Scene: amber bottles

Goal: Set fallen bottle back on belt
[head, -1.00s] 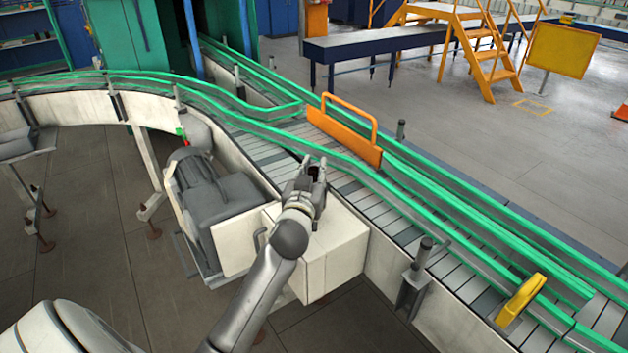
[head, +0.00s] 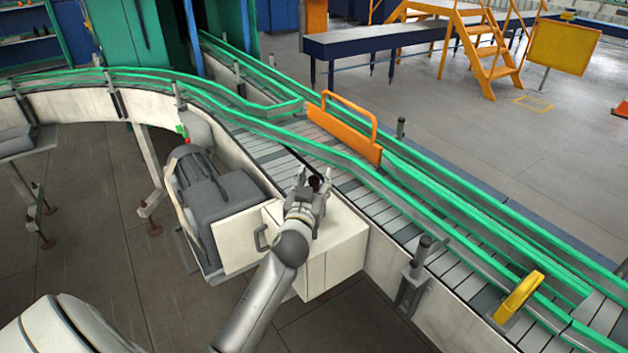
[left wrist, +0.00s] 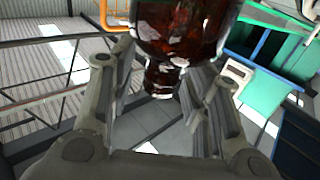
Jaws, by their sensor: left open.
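An amber-brown glass bottle (left wrist: 180,30) fills the top middle of the left wrist view, with its narrower neck (left wrist: 163,78) toward the gripper; the bottle's top part is cut off by the frame. My left gripper (left wrist: 163,65) is open, with one finger on each side of the neck; I cannot tell whether either touches it. In the head view my left gripper (head: 314,178) is over the white box beside the belt (head: 375,207), with a small dark part of the bottle (head: 315,184) between its fingers. My right gripper is out of view.
Green guide rails (head: 400,205) line the belt. A grey motor (head: 205,190) and white box (head: 345,240) with an open door sit on the near side.

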